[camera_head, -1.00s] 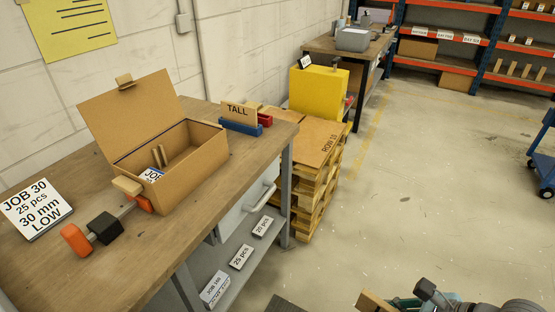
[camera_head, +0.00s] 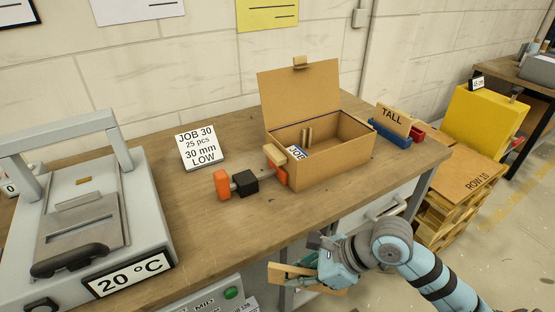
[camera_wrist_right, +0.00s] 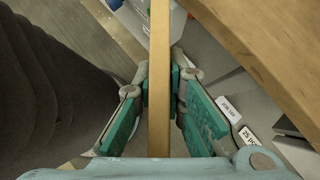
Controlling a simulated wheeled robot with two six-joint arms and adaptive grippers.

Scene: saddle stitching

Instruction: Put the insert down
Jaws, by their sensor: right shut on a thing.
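My right gripper (camera_head: 306,274) is shut on a thin tan board, the insert (camera_head: 280,276), in front of the workbench's front edge. In the right wrist view the insert (camera_wrist_right: 159,60) is seen edge-on between the two teal finger pads of the gripper (camera_wrist_right: 160,95). An open cardboard box (camera_head: 330,165) stands on the bench with its lid up, above and behind the gripper. Inside are small upright tan pieces (camera_head: 307,135) and a card marked JOB. A tan board marked TALL (camera_head: 393,119) stands in a blue holder (camera_head: 388,135). My left gripper is not in view.
An orange-and-black clamp (camera_head: 245,181) sits against the box's left side. A JOB 30 LOW sign (camera_head: 199,147) stands behind it. A grey machine (camera_head: 80,215) marked 20 °C is at the left. The bench front (camera_head: 230,238) has free room. Pallets (camera_head: 445,215) stand right.

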